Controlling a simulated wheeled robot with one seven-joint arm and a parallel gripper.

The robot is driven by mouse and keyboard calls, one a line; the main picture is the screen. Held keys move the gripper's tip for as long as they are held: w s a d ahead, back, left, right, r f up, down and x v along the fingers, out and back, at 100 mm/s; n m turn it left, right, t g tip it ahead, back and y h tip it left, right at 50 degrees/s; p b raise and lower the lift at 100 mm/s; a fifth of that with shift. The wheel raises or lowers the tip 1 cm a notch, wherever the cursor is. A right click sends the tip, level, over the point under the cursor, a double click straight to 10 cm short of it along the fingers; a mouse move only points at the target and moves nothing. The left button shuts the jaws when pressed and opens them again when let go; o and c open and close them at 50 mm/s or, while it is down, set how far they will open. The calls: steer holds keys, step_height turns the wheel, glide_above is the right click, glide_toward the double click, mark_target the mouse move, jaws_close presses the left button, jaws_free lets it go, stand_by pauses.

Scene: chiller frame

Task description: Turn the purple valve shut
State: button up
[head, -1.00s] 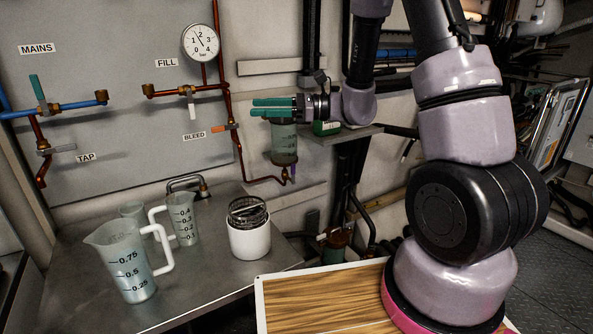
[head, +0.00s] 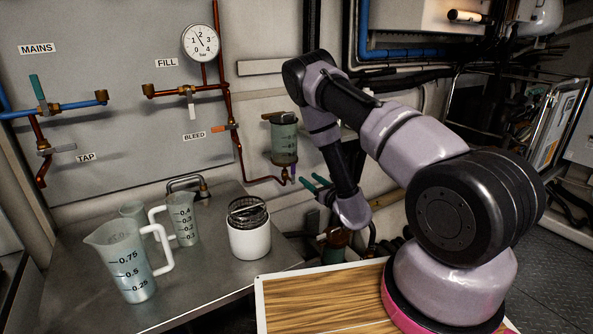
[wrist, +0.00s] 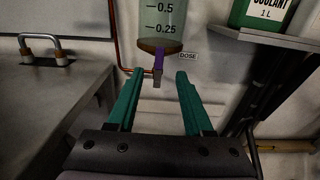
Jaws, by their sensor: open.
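The purple valve (wrist: 158,62) sits under the clear graduated vessel (wrist: 160,22), by a label reading DOSE. In the wrist view its purple part points down, in line below the vessel. In the head view the valve (head: 292,171) is a small purple spot below the vessel (head: 284,145). My gripper (wrist: 160,73) is open and empty, with green fingers pointing toward the valve. The valve appears between the fingertips in the wrist view. In the head view my gripper (head: 312,183) is just right of and slightly below the valve, apparently not touching it.
A copper pipe (head: 262,180) runs to the valve from the left. A shelf (wrist: 275,38) with a coolant container (wrist: 262,12) is at upper right. The metal counter (head: 215,255) holds jugs (head: 128,268) and a white canister (head: 249,238). A metal loop handle (wrist: 40,46) stands at left.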

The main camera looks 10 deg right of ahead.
mark_target(294, 167)
steer(key=x, duration=0.9)
steer(key=shift+w+a, duration=0.15)
steer(key=shift+w, duration=0.05)
jaws_close()
stand_by(1.1)
